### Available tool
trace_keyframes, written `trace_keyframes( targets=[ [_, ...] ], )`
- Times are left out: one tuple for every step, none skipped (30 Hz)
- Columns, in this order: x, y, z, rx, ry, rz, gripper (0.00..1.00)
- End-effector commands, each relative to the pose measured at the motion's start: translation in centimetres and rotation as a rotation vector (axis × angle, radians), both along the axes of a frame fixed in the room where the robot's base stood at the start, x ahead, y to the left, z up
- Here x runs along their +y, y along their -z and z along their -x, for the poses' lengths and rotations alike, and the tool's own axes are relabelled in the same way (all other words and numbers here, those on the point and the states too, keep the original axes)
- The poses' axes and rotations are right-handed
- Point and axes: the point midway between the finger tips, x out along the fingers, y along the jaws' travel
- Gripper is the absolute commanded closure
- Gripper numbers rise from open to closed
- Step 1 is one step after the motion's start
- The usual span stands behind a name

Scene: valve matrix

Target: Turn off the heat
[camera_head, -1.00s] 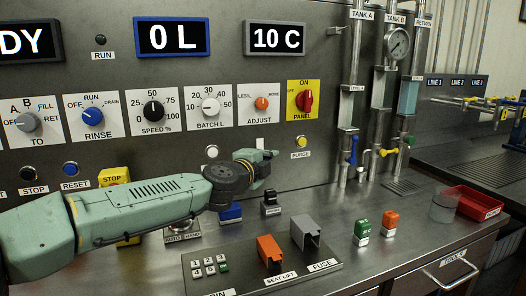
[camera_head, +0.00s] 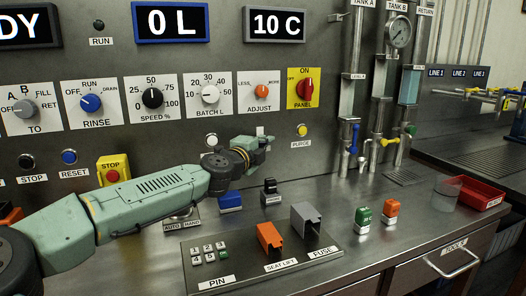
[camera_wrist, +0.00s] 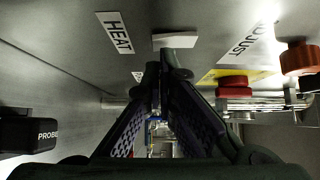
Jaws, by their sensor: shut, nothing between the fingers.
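In the wrist view a HEAT label (camera_wrist: 118,32) is on the grey panel, beside a small white switch-like piece (camera_wrist: 175,40). My gripper (camera_wrist: 164,70) is shut and empty, its fingertips close to the white piece; I cannot tell whether they touch. In the head view my gripper (camera_head: 268,142) is at the panel, below the ADJUST knob (camera_head: 262,91). A small pale piece (camera_head: 260,131) shows just above it, and the HEAT label is hidden there. The display (camera_head: 274,25) reads 10 C.
The red PANEL knob (camera_head: 305,90) is up and right of my gripper, and the yellow PURGE button (camera_head: 302,130) is to its right. The orange SEAT LIFT cover (camera_head: 268,238) and grey FUSE cover (camera_head: 308,222) stand on the counter below. The PROBE block (camera_wrist: 28,130) is at left in the wrist view.

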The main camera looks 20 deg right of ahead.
Motion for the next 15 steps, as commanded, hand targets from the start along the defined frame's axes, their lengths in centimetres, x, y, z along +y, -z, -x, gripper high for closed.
trace_keyframes(
  targets=[
    [-0.01,1.23,-0.15,-0.031,0.001,0.004,1.00],
    [0.01,1.29,-0.22,-0.051,0.000,0.003,1.00],
    [0.05,1.28,-0.31,-0.077,-0.001,0.003,1.00],
    [0.11,1.25,-0.38,-0.096,-0.003,0.002,1.00],
    [0.20,1.27,-0.50,-0.113,-0.005,0.002,1.00],
    [0.31,1.20,-0.61,-0.134,-0.008,0.002,1.00],
    [0.41,1.22,-0.72,-0.151,-0.011,0.002,1.00],
    [0.48,0.90,-0.81,-0.158,-0.013,0.002,1.00],
    [0.50,0.48,-0.88,-0.161,-0.014,0.000,1.00],
    [0.52,0.44,-0.93,-0.160,-0.014,0.000,1.00],
    [0.55,0.53,-0.97,-0.159,-0.015,0.000,1.00],
    [0.58,0.65,-1.03,-0.160,-0.016,-0.002,1.00],
    [0.60,0.72,-1.05,-0.161,-0.016,-0.003,1.00],
    [0.62,0.76,-1.07,-0.161,-0.017,-0.003,1.00],
    [0.64,0.81,-1.09,-0.161,-0.018,-0.004,1.00]
  ],
)
